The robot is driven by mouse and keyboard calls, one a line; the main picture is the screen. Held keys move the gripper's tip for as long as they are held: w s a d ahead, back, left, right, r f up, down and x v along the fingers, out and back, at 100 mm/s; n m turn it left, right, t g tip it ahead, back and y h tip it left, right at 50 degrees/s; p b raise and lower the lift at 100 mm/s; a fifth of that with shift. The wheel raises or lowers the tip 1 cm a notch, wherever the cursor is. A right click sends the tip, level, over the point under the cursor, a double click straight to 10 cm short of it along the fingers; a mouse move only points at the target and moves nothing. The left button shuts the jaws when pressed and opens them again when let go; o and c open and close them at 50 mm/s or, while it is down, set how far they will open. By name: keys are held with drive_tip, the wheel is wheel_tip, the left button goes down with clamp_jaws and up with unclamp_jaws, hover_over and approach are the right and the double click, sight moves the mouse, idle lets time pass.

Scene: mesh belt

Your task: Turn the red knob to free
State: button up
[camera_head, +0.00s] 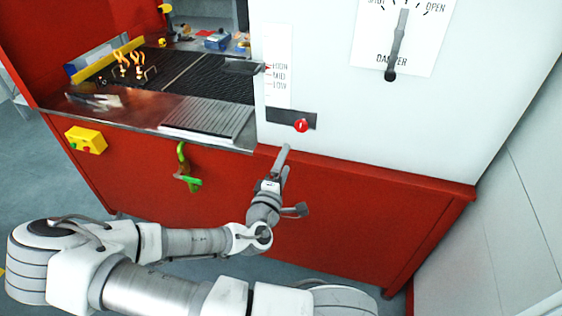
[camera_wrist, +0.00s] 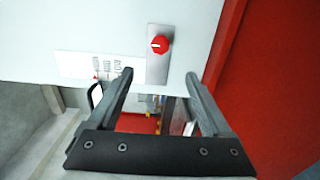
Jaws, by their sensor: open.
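The red knob (camera_head: 301,125) sits on a dark plate (camera_head: 280,117) low on the white panel, with a small light mark across its face. In the wrist view the red knob (camera_wrist: 160,44) is near the top centre on a grey plate (camera_wrist: 158,70), beyond the fingertips. My gripper (camera_head: 284,150) is just below and left of the knob in the head view. In the wrist view my gripper (camera_wrist: 158,76) is open with nothing between its fingers, and it is apart from the knob. No lettering beside the knob is readable.
A High/Mid/Low scale (camera_head: 278,75) is above the knob. A damper lever (camera_head: 397,45) hangs at upper right. A mesh belt (camera_head: 180,72) with metal parts is at left. A green-handled lever (camera_head: 186,170) and yellow button box (camera_head: 86,140) are on the red front.

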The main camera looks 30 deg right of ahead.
drive_tip(key=shift+v, duration=1.45)
drive_tip(key=shift+f, duration=0.1)
